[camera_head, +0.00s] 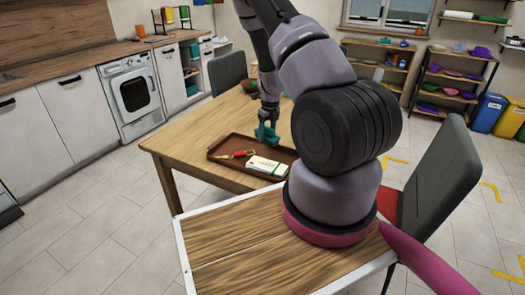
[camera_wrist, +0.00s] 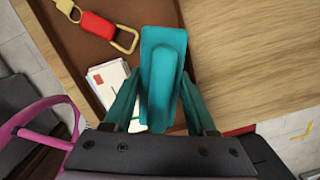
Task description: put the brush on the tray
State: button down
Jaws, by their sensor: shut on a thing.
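My gripper (camera_head: 267,124) is shut on a teal brush (camera_wrist: 163,58). In the wrist view the teal fingers of my gripper (camera_wrist: 160,84) flank the brush, which points up the picture between them. The brown tray (camera_head: 221,144) lies on the wooden table, and in the head view the gripper is at its far right side. In the wrist view the brush overlaps the edge of the tray (camera_wrist: 82,50). I cannot tell whether the brush touches the tray or hangs just above it.
On the tray are a red key fob (camera_head: 241,154) with a metal clip and a stack of white envelopes or cards (camera_head: 264,165). A bowl (camera_head: 250,87) stands at the table's far side. Grey chairs (camera_head: 229,70) stand around the table (camera_head: 190,130). The tabletop left of the tray is clear.

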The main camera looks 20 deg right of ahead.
aim_at(267, 153)
jog(key=shift+f, duration=3.05)
jog(key=shift+f, duration=0.1)
jog(key=shift+c, duration=1)
grip_release()
